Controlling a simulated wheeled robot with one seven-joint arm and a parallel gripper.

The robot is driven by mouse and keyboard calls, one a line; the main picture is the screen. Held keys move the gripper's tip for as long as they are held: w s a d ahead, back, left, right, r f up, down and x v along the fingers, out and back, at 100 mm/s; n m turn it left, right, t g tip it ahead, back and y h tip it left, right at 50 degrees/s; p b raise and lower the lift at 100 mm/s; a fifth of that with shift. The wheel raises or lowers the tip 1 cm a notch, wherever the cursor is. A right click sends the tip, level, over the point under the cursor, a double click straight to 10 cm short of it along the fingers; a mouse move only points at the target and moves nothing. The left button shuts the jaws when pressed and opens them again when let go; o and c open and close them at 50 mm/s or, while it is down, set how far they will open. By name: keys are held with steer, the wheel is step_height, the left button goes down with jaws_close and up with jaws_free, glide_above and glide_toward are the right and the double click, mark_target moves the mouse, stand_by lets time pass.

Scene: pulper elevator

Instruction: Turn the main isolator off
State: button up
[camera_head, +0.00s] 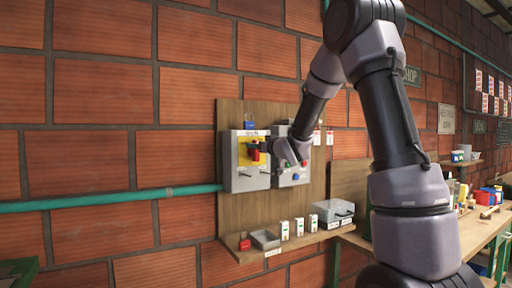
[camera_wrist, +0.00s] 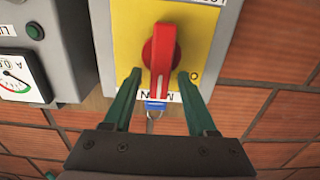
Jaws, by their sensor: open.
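The main isolator is a grey box (camera_head: 244,180) with a yellow plate, on a wooden board in the head view. In the wrist view, the yellow plate (camera_wrist: 197,40) fills the upper middle and carries a red rotary handle (camera_wrist: 160,55), which stands vertical there. The lettering below it reads upside down. My gripper (camera_wrist: 160,78) is open, with one dark green finger on each side of the handle's lower part. Gaps show between fingers and handle. In the head view my gripper (camera_head: 268,146) partly covers the plate.
A blue padlock (camera_wrist: 156,106) sits at the box edge, near my fingers. A grey panel with a meter (camera_wrist: 17,80) and green button adjoins the box. Below, a shelf (camera_head: 250,256) holds a red padlock, small tray, white devices and a clear-lidded box (camera_head: 333,211).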

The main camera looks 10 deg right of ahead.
steer(key=shift+w+a, duration=0.1)
steer(key=shift+w, duration=0.4)
steer(key=shift+c, duration=0.3)
jaws_close()
steer(key=shift+s+f, duration=0.1)
